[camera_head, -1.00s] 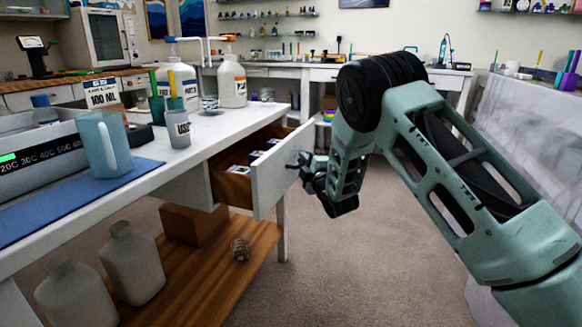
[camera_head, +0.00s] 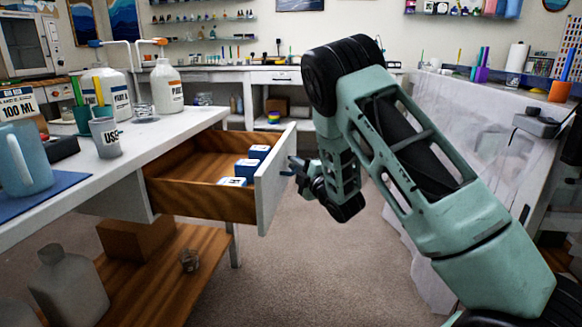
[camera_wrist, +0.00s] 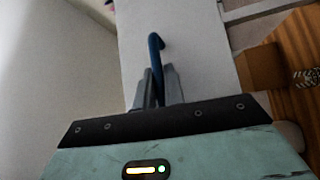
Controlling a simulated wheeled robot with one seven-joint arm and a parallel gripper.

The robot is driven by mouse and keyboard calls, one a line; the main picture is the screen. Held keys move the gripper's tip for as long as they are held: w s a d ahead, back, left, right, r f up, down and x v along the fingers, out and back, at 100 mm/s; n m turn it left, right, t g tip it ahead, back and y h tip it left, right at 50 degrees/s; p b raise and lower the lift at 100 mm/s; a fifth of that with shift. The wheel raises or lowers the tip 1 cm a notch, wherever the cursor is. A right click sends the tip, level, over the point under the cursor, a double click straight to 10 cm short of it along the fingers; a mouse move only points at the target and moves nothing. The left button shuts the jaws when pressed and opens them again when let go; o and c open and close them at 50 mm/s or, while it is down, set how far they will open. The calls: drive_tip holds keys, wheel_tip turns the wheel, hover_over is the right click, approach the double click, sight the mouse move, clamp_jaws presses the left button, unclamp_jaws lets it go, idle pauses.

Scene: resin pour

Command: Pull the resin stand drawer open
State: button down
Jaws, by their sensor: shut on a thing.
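The resin stand (camera_head: 60,215) is a white bench at the left in the head view. Its drawer (camera_head: 267,190) stands well out to the right, with a brown wooden inside and a white front. Several small blue-and-white boxes (camera_head: 246,167) lie in the drawer near its front. The dark blue bar handle (camera_wrist: 154,45) shows on the white drawer front in the wrist view. My gripper (camera_wrist: 158,85) is shut on the handle, and its fingers hide the handle's lower part. In the head view my gripper (camera_head: 297,168) is at the drawer front's outer side.
A blue pitcher (camera_head: 22,160), a grey cup (camera_head: 105,137) and white jugs (camera_head: 167,88) stand on the bench top. A wooden lower shelf (camera_head: 150,285) holds a brown box (camera_head: 135,238) and grey bottles. A covered table (camera_head: 470,140) stands at the right. Carpet between is clear.

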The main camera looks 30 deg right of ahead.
drive_tip(key=c, duration=1.5)
unclamp_jaws()
drive_tip(key=s+f, duration=0.2)
drive_tip(key=s, duration=1.5)
drive_tip(key=shift+d+f, duration=0.15)
drive_tip(key=shift+d, duration=0.25)
